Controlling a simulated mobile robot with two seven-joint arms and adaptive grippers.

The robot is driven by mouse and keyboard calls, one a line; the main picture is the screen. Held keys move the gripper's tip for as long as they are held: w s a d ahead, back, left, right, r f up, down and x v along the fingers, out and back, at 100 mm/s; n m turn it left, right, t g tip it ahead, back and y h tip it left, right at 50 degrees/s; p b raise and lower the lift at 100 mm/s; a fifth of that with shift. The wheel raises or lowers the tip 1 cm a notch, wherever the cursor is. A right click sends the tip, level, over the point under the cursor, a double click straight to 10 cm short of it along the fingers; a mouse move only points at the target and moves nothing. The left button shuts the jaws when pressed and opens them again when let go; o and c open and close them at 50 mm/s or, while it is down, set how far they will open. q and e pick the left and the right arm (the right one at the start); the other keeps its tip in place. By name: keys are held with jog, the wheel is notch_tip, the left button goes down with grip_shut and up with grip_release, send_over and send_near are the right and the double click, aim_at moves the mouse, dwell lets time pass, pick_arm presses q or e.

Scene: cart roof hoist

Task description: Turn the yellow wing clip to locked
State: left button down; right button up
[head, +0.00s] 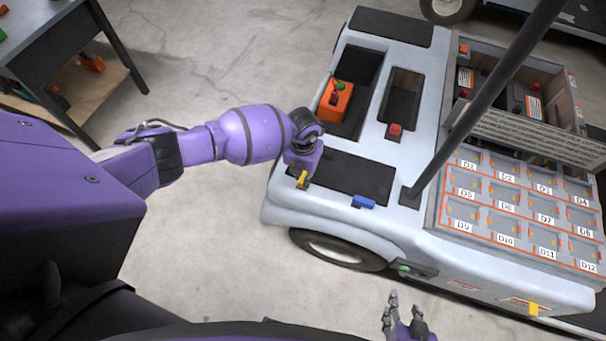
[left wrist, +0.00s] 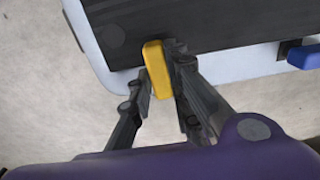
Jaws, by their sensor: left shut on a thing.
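The yellow wing clip (head: 302,178) sits at the near left corner of the cart's dark top panel (head: 350,176). In the left wrist view the clip (left wrist: 155,68) stands between the two fingers of my left gripper (left wrist: 160,85), which is shut on it. The clip points roughly up and down in that view, and the fingers hide part of its sides and base. In the head view my left gripper (head: 303,170) is mostly hidden by its own wrist. My right gripper (head: 404,312) is at the bottom edge, empty, with its fingers apart, away from the clip.
A blue clip (head: 363,201) is on the panel's near edge, right of the yellow one. A dark slanted post (head: 480,110) rises from the cart. An orange box (head: 335,101) and a red knob (head: 395,130) lie beyond. Numbered drawers (head: 515,205) fill the right. A workbench (head: 60,50) stands at the upper left.

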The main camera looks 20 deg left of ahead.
aim_at(303, 176)
pick_arm(q)
jog(key=shift+w, duration=0.1)
dwell(0.3)
jog(key=c, duration=1.6)
grip_release()
jog(key=shift+c, duration=0.2)
jog(key=shift+r, duration=0.1)
notch_tip(303, 176, up, 12)
